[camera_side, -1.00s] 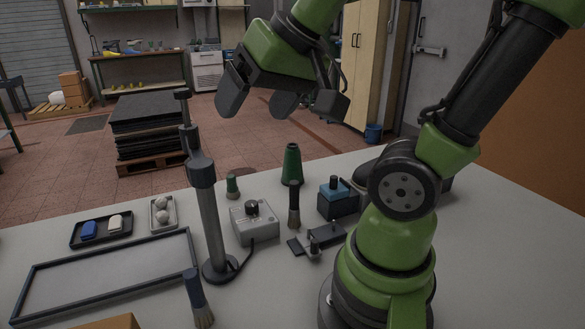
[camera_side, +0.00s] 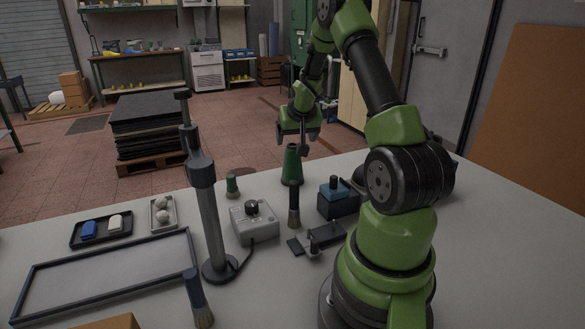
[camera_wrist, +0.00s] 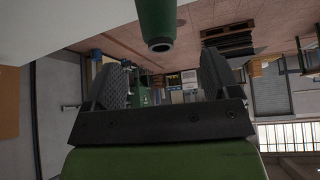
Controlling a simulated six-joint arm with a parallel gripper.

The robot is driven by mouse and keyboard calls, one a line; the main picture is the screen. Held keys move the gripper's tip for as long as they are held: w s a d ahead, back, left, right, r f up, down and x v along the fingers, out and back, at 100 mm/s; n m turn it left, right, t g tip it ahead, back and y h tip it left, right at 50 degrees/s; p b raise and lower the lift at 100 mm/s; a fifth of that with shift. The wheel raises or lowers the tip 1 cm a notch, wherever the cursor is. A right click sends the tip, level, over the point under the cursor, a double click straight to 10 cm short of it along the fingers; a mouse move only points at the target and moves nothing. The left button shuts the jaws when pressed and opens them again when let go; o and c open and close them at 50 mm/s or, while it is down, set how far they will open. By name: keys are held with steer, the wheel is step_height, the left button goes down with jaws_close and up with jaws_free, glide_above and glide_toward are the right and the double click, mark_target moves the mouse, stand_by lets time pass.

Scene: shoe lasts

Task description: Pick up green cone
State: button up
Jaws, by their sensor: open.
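The green cone (camera_side: 291,166) stands upright toward the back of the table in the side view, its dark narrow top upward. A brush with a dark handle stands in front of its lower part. The cone (camera_wrist: 155,20) also shows at the top of the wrist view, outside the jaws.
The upright brush (camera_side: 294,205) is close in front of the cone. A small green-topped brush (camera_side: 232,186) and a tall post (camera_side: 207,215) stand further left.

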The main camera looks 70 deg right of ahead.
mark_target(292, 149)
steer(key=x, duration=0.7)
steer(key=shift+w+d+f, duration=0.1)
steer(key=shift+d, duration=0.1)
steer(key=c, duration=1.4)
